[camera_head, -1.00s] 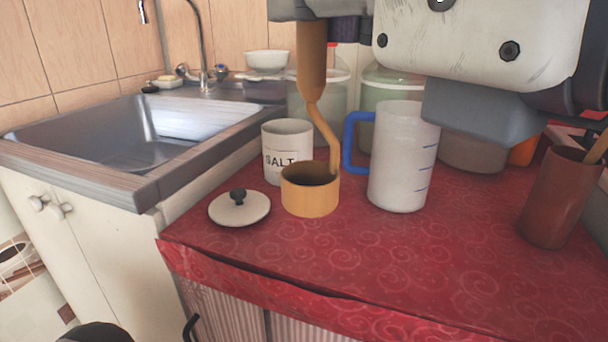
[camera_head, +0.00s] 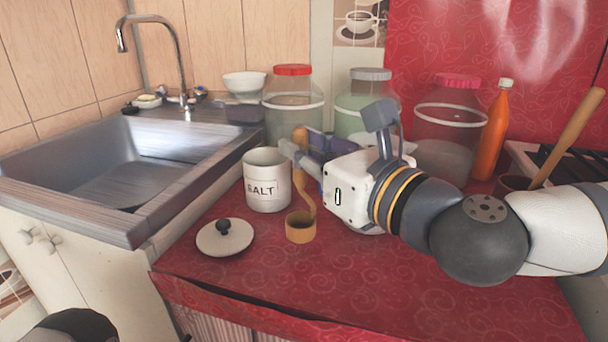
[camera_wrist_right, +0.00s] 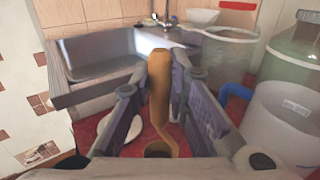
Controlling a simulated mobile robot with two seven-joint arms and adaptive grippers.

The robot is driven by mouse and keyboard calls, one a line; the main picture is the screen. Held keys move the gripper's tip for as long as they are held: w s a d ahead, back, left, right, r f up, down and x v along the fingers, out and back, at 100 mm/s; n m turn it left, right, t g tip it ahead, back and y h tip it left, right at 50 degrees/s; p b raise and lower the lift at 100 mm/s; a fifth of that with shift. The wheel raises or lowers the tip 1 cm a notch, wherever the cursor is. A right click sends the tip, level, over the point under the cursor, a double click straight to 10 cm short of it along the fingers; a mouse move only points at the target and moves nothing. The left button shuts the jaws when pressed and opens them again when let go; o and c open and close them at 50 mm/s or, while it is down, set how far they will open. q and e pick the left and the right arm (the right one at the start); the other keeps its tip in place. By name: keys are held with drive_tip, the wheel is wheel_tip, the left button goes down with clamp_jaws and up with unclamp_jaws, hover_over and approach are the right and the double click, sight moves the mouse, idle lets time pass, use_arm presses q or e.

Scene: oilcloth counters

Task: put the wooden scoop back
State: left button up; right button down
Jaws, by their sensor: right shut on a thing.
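The wooden scoop (camera_head: 300,229) hangs upright, its round cup low and its handle up, in front and to the right of the white SALT pot (camera_head: 266,185). My right gripper (camera_head: 304,152) is shut on the scoop's handle. The right wrist view shows the handle (camera_wrist_right: 160,90) between the two fingers. I cannot tell whether the cup touches the counter. The SALT pot stands open. Its lid (camera_head: 225,238) with a dark knob lies on the red oilcloth, left of the scoop's cup. My left gripper is not in view.
Behind the arm stand lidded glass jars (camera_head: 292,90) and an orange bottle (camera_head: 492,130). The jug's blue handle (camera_wrist_right: 236,92) shows in the wrist view, right of the gripper. A sink (camera_head: 130,165) lies left. The red counter (camera_head: 400,285) is clear in front.

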sight(304, 174)
drive_tip(key=f, duration=0.3)
drive_tip(key=shift+w+f+b, duration=0.25)
drive_tip(key=shift+f+b, duration=0.05)
drive_tip(key=shift+f, duration=0.15)
drive_tip(key=shift+f, duration=0.15)
drive_tip(key=c, duration=1.6)
unclamp_jaws()
drive_tip(key=shift+o, duration=0.2)
drive_tip(key=shift+r, duration=0.2)
